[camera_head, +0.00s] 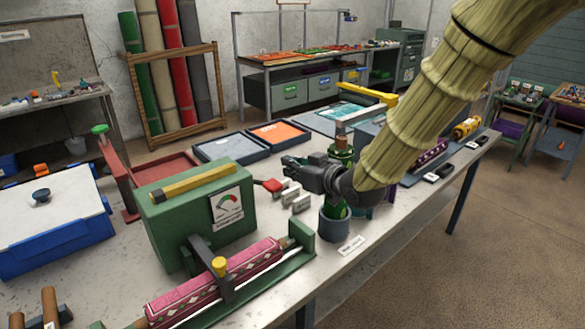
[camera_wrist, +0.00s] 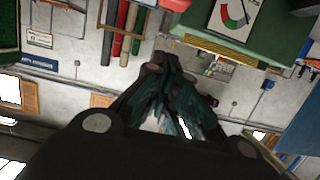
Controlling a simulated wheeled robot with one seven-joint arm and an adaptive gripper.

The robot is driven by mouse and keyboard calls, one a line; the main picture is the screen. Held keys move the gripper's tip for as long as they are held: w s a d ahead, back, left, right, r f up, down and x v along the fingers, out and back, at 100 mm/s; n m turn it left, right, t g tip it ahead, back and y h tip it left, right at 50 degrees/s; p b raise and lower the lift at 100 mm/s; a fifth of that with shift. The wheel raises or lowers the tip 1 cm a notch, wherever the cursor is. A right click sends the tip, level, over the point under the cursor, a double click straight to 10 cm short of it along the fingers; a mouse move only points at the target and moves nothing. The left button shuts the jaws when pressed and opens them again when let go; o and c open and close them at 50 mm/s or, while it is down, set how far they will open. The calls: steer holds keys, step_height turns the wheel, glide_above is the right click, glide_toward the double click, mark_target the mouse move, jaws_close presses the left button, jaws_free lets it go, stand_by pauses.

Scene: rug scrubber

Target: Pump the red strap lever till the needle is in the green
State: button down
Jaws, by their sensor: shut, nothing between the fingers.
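The green machine box (camera_head: 205,200) stands on the bench with a gauge (camera_head: 229,203) on its right-hand face. The gauge also shows at the top of the wrist view (camera_wrist: 236,14), with red and green arcs; I cannot tell surely where its needle rests. The red lever grip (camera_head: 271,185) sticks out to the right of the box, and a red end (camera_wrist: 175,4) shows at the wrist view's top edge. My gripper (camera_head: 287,163) is shut and empty, just above and right of the red grip, apparently apart from it. Its fingers (camera_wrist: 168,72) meet in the wrist view.
A rolled patterned rug (camera_head: 218,285) lies in front of the box under a black arm with a yellow knob (camera_head: 219,266). A green bottle (camera_head: 341,150) and a dark cup (camera_head: 334,225) stand close by my wrist. Small grey blocks (camera_head: 291,194) sit beside the lever.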

steer(key=p, duration=0.2)
glide_above(275, 185)
steer(key=shift+a+f, duration=0.1)
steer(key=shift+f, duration=0.85)
steer(key=shift+f+p, duration=0.35)
steer(key=shift+f, duration=1.6)
steer(key=shift+s+f, duration=0.1)
steer(key=shift+f, duration=0.05)
